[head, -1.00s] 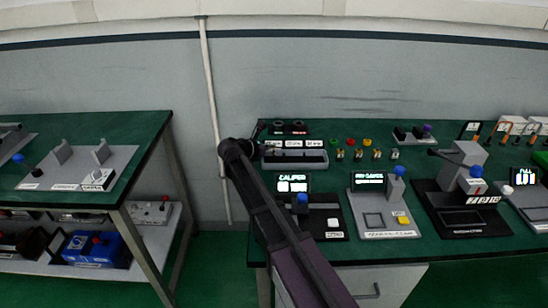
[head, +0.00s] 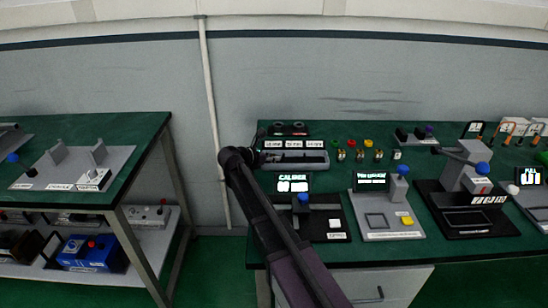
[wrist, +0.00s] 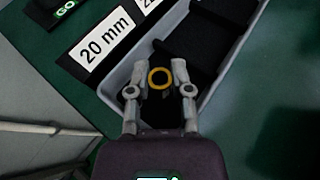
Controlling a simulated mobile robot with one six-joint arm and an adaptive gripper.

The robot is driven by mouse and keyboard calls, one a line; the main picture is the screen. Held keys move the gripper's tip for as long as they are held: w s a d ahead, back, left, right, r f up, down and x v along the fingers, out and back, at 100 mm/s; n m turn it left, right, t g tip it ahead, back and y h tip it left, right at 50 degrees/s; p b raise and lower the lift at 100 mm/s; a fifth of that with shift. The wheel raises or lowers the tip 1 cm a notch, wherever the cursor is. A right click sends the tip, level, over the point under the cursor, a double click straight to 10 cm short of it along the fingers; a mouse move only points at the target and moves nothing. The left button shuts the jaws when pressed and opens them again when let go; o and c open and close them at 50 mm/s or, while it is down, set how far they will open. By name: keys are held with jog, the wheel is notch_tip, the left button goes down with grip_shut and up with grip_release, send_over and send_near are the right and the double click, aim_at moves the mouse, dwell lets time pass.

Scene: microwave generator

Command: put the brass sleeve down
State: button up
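The brass sleeve (wrist: 160,79) shows end-on as a yellow ring with a dark middle in the wrist view. It sits between the two fingertips of my gripper (wrist: 161,76), which appear closed on its sides. The sleeve and gripper are over one end of a grey tray (wrist: 118,80) with dark compartments. Whether the sleeve's lower end touches the tray floor is hidden. In the head view the same grey tray (head: 296,167) lies at the left back of the right bench, with my arm's end beside its left end. The sleeve cannot be made out there.
A "20 mm" label (wrist: 103,40) lies along the tray's edge. In front of the tray stand a caliper station (head: 318,222) and a grey fixture (head: 387,213); a black press (head: 470,200) is further right. Another bench (head: 130,135) stands left, across a gap.

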jog(key=o, duration=0.3)
jog(key=shift+r, duration=0.15)
jog(key=shift+r, duration=0.1)
jog(key=p+v, duration=0.5)
jog(key=v, duration=0.7)
dwell(0.7)
